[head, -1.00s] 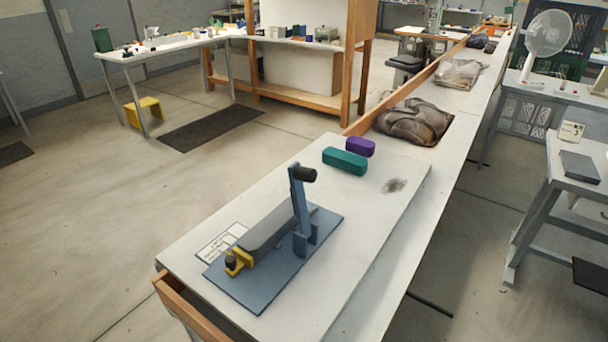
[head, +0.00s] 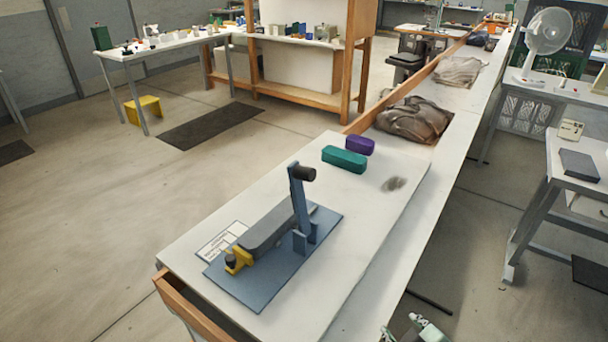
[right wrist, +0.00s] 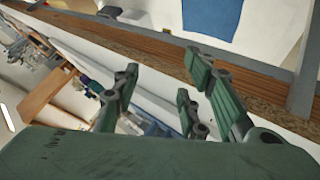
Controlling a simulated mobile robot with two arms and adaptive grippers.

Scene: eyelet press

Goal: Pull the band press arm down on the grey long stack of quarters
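The band press stands on a blue base plate (head: 265,295) near the front end of the white bench. Its blue press arm (head: 299,200) stands nearly upright, with a black cylindrical handle (head: 304,174) at the top. A long grey stack (head: 268,234) lies along the plate beside the arm, its front end at a yellow bracket (head: 239,262) with a dark knob. My right gripper (head: 418,330) just enters the bottom edge of the head view, well apart from the press. In the right wrist view its green fingers (right wrist: 158,88) are spread and empty. My left gripper is out of view.
A teal block (head: 345,160) and a purple block (head: 360,145) lie behind the press. A printed card (head: 221,241) lies left of it. A brown bag (head: 415,120) sits farther back. The bench top right of the press is clear.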

